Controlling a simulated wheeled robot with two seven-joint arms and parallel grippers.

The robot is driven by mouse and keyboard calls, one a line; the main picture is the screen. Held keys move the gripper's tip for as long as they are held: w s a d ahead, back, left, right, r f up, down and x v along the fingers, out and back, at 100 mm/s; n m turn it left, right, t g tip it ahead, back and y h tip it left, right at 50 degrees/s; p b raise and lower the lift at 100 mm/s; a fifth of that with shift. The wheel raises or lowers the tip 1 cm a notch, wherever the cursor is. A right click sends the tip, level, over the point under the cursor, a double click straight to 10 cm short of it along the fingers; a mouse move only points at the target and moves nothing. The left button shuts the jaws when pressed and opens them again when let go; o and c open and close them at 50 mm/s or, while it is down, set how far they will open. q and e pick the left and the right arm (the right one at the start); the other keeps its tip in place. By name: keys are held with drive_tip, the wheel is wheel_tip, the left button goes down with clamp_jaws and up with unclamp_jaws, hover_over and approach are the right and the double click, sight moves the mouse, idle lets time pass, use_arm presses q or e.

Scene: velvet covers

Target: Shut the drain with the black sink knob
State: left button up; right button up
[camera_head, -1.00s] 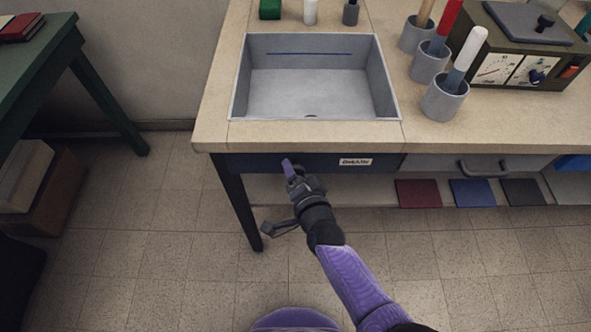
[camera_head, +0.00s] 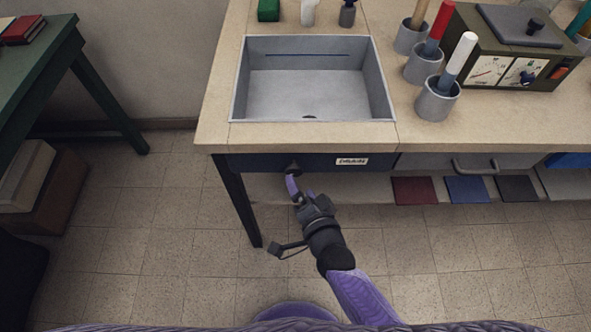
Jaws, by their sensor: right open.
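The black sink knob (camera_head: 292,167) is small and dark on the navy front panel (camera_head: 320,162) below the sink. A white label (camera_head: 352,161) that seems to read "DRAIN" is to its right. The grey sink (camera_head: 310,88) is set in the beige counter. Its drain (camera_head: 310,117) shows only as a dark sliver at the near wall, so its state is hidden. My right gripper (camera_head: 301,189) is open, with its purple fingers just below the knob in the picture. I cannot tell whether a finger touches the knob. My left gripper is not in view.
Grey cups with handled tools (camera_head: 437,98) and a dark green box with dials (camera_head: 510,60) stand right of the sink. A drawer handle (camera_head: 474,166) juts out at the right. A table leg (camera_head: 238,205) stands left of my gripper. The floor in front is clear.

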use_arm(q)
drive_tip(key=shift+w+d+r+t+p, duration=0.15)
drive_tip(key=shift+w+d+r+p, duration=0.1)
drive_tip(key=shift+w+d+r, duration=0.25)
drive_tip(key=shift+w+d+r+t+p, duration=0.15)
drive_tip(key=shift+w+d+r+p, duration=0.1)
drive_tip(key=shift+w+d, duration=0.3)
use_arm(e)
drive_tip(key=v, duration=0.4)
drive_tip(key=shift+s, duration=0.2)
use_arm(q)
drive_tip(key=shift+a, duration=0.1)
